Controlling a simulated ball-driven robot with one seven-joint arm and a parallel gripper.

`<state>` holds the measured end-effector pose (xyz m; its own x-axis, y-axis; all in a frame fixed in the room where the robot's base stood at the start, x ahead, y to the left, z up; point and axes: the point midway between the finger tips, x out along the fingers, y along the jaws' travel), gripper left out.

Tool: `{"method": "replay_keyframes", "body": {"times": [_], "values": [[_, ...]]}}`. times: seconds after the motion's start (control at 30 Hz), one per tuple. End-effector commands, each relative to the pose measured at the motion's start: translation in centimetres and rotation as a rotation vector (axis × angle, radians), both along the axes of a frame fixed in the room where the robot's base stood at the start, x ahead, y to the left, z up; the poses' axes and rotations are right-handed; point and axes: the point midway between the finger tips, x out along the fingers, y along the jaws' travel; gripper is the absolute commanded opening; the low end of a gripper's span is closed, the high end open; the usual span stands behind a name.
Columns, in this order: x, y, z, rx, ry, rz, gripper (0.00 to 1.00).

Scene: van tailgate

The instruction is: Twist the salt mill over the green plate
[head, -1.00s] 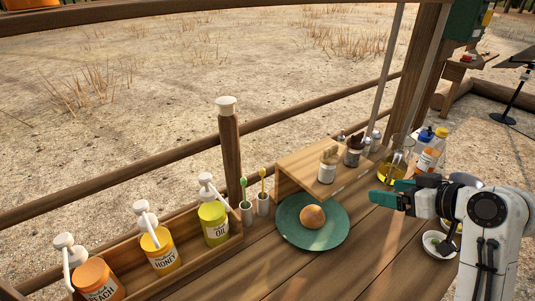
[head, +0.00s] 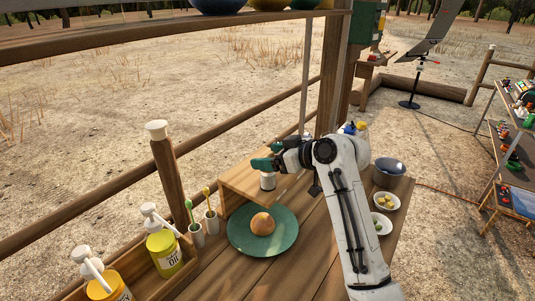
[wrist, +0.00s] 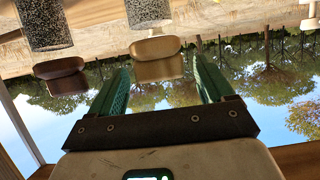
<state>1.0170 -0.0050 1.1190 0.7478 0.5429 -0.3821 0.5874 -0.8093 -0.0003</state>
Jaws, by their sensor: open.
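The green plate (head: 240,240) lies on the wooden table with a round bun (head: 262,224) on it. Behind it, a pale mill (head: 268,181) stands on the wooden riser, its top hidden by my gripper (head: 262,163). The upside-down wrist view shows a mill with a light wooden knob (wrist: 157,60) lying between the open green fingers and apart from both; I take it for the salt mill. A second mill with a dark brown knob (wrist: 60,76) stands beside it, outside the fingers. My gripper (wrist: 160,88) is open and empty.
The wooden riser (head: 238,184) borders the plate. Two small cups (head: 197,235) with brushes and pump bottles (head: 164,254) in a wooden tray stand left. Small bowls (head: 389,201) and a dark pot (head: 389,174) stand right. The space above the plate is clear.

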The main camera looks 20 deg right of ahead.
Motion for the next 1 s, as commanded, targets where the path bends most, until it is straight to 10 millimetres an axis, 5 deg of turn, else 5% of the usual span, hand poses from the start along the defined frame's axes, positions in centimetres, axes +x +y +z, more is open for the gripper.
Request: {"method": "replay_keyframes", "body": {"times": [0.43, 1.0], "values": [[0.73, 0.60, -0.43, -0.001, 0.001, 0.000, 0.80], [0.71, 0.57, -0.42, -0.001, 0.001, 0.000, 0.30]]}}
